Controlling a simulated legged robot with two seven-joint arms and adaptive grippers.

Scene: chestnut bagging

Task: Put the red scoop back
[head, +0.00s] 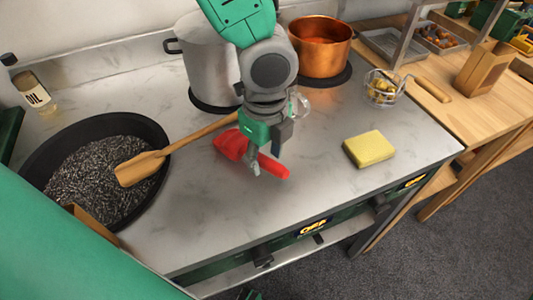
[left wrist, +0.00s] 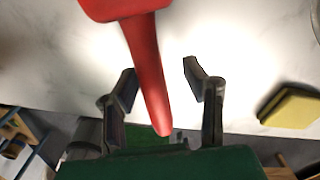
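The red scoop (head: 230,146) lies on the grey marble counter, its handle (head: 272,167) pointing to the lower right. My left gripper (head: 267,160) is over the scoop and hides part of it. In the left wrist view the red handle (left wrist: 148,70) runs between the two spread fingers of the left gripper (left wrist: 160,84). There is a clear gap at the right finger, and the handle looks closer to the left one. I cannot tell how high the fingers are above the counter. My right gripper does not show.
A dark pan (head: 48,153) of dark pebbles stands left, a wooden spatula (head: 142,168) resting across its rim. A steel pot (head: 205,60) and copper pot (head: 318,50) stand behind. A yellow sponge (head: 369,149) lies right, near a wire basket (head: 383,88). The front counter is clear.

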